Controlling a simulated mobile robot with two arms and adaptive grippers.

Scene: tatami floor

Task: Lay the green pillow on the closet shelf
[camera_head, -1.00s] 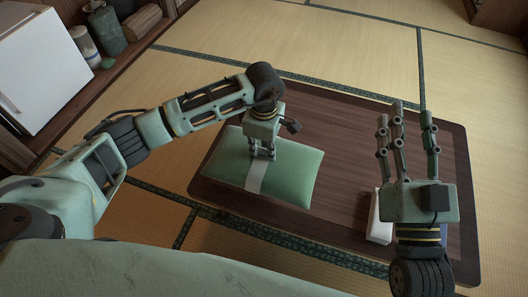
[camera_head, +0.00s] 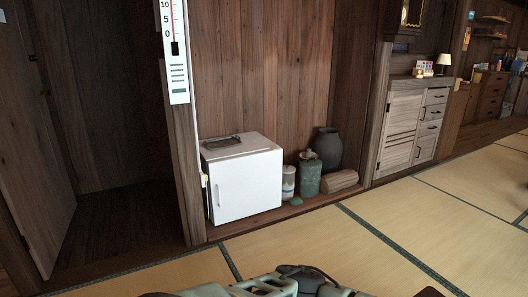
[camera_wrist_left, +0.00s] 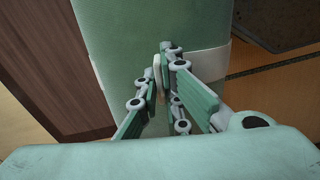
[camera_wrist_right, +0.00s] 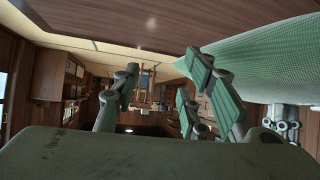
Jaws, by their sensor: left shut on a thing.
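The green pillow (camera_wrist_left: 160,25) fills the upper middle of the left wrist view, with its pale band (camera_wrist_left: 215,62) across it. My left gripper (camera_wrist_left: 160,72) is shut on the pillow at the band. The pillow (camera_wrist_right: 265,55) also shows at the upper right of the right wrist view. My right gripper (camera_wrist_right: 160,75) has its fingers spread and empty, apart from the pillow. The pillow and both grippers' fingers are outside the head view. An open dark recess (camera_head: 115,120) stands at the left of the head view; I cannot make out a shelf in it.
A white box-like fridge (camera_head: 245,185), green canister (camera_head: 308,176), dark jar (camera_head: 327,148) and log (camera_head: 342,180) stand along the wall. A wooden cabinet (camera_head: 400,140) is further right. The tatami (camera_head: 330,240) before them is clear. Dark wood (camera_wrist_left: 55,70) lies left of the pillow.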

